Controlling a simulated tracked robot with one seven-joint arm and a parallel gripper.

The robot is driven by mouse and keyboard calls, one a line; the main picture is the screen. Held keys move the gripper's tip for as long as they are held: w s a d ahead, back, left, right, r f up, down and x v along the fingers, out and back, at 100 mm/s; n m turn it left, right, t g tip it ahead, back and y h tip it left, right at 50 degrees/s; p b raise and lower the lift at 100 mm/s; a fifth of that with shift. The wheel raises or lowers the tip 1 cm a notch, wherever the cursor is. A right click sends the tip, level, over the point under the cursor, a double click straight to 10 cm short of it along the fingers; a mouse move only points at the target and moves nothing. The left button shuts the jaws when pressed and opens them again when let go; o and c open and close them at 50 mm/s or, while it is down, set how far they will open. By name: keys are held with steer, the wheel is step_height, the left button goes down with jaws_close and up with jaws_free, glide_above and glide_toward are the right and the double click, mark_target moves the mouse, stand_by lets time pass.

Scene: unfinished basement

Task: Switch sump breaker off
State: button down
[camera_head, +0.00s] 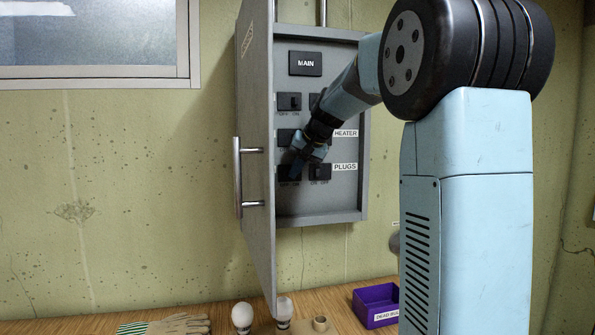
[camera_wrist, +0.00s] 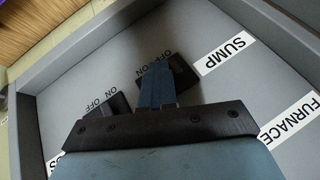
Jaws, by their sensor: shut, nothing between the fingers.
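The grey breaker panel (camera_head: 347,205) hangs on the wall with its door swung open at its left. In the wrist view the SUMP label (camera_wrist: 225,54) sits beside a black breaker (camera_wrist: 185,78), marked OFF and ON. This matches the lower-left breaker (camera_head: 288,173) in the head view, where the door hides its label. My gripper (camera_head: 297,168) is shut and empty, with its fingertips at this breaker. In the wrist view the shut fingers (camera_wrist: 157,70) partly cover it. I cannot tell whether they touch it or which way its switch stands.
The open door (camera_head: 257,150) with its bar handle stands close left of my gripper. The PLUGS breaker (camera_head: 320,172) is just right. The FURNACE label (camera_wrist: 291,119) is nearby. Below, a wooden bench holds a purple bin (camera_head: 362,310), bulbs (camera_head: 242,317) and gloves (camera_head: 165,325).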

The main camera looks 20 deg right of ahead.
steer(key=shift+a, duration=0.4)
steer(key=d, duration=0.1)
steer(key=s+d, duration=0.1)
steer(key=d, duration=0.1)
steer(key=s+d, duration=0.1)
steer(key=d, duration=0.1)
steer(key=shift+r, duration=0.4)
steer(key=a+v, duration=0.1)
steer(key=v, duration=0.8)
steer(key=s+a+f+n+h, duration=0.1)
steer(key=s+a+f, duration=0.2)
steer(key=s+f, duration=0.4)
steer(key=s+a+f+n+h, duration=0.1)
steer(key=s+a+f, duration=0.2)
steer(key=s+f, duration=0.4)
steer(key=s+a+f+n+g+h, duration=0.1)
steer(key=s+a+f, duration=0.2)
steer(key=s+f, duration=0.5)
steer(key=s, duration=0.8)
steer(key=shift+s+a, duration=0.25)
steer(key=shift+s, duration=0.1)
